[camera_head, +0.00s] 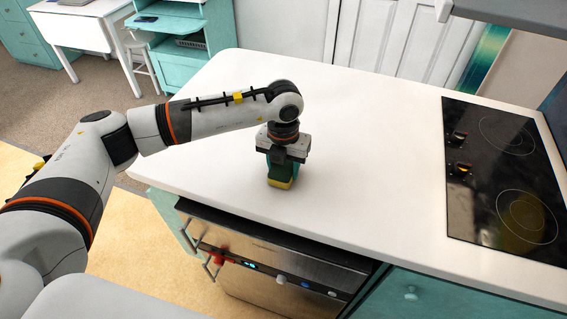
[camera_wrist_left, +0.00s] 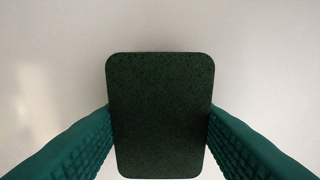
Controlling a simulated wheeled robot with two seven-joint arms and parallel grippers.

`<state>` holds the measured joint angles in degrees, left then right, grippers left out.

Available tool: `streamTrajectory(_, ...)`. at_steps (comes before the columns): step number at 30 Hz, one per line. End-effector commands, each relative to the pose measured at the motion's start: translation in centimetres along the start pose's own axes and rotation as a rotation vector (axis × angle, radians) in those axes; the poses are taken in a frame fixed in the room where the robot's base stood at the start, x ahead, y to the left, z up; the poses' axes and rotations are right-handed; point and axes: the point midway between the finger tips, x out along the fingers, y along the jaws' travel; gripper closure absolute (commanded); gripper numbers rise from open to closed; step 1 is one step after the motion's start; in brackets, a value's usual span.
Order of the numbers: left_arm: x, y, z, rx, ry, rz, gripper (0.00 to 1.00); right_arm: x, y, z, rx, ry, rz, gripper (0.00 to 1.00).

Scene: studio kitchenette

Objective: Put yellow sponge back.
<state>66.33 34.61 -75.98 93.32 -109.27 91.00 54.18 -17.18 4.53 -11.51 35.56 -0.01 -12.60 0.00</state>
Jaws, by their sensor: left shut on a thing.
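The yellow sponge (camera_head: 280,183) shows its yellow lower part just beneath my left gripper (camera_head: 281,172), over the white countertop (camera_head: 360,150) near its front edge. My left gripper is shut on the sponge and points straight down. In the left wrist view the sponge's dark green scouring face (camera_wrist_left: 160,115) fills the space between the two teal fingers (camera_wrist_left: 160,135). I cannot tell whether the sponge touches the counter. My right gripper is not in view.
A black cooktop (camera_head: 500,170) is set into the counter at the right. An oven (camera_head: 270,270) with a red item on its handle is below the front edge. The counter between gripper and cooktop is clear. A range hood (camera_head: 510,15) overhangs at upper right.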

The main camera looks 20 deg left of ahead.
Motion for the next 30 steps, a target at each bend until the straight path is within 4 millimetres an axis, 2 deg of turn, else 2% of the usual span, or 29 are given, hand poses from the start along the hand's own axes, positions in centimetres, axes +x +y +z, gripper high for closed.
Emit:
streamTrajectory(10, 0.6, 0.0, 0.0, 0.001, 0.001, 0.000, 0.70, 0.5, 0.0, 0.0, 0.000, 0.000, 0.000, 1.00)
streamTrajectory(11, 0.5, 0.0, 0.0, 0.001, 0.001, 0.000, 0.51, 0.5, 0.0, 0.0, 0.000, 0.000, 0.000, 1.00)
streamTrajectory(15, 0.4, 0.0, 0.0, 0.001, 0.001, 0.000, 0.30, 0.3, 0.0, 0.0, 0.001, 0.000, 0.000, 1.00)
streamTrajectory(24, 0.1, 0.0, 0.0, 0.001, 0.001, 0.000, 0.30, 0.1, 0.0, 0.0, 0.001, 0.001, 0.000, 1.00)
streamTrajectory(26, -0.3, 0.0, 0.0, 0.001, 0.001, 0.000, 0.30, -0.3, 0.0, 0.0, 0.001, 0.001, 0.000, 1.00)
streamTrajectory(30, -2.1, 0.0, -0.1, 0.001, 0.006, 0.001, 0.30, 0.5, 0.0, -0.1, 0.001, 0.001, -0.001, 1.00)
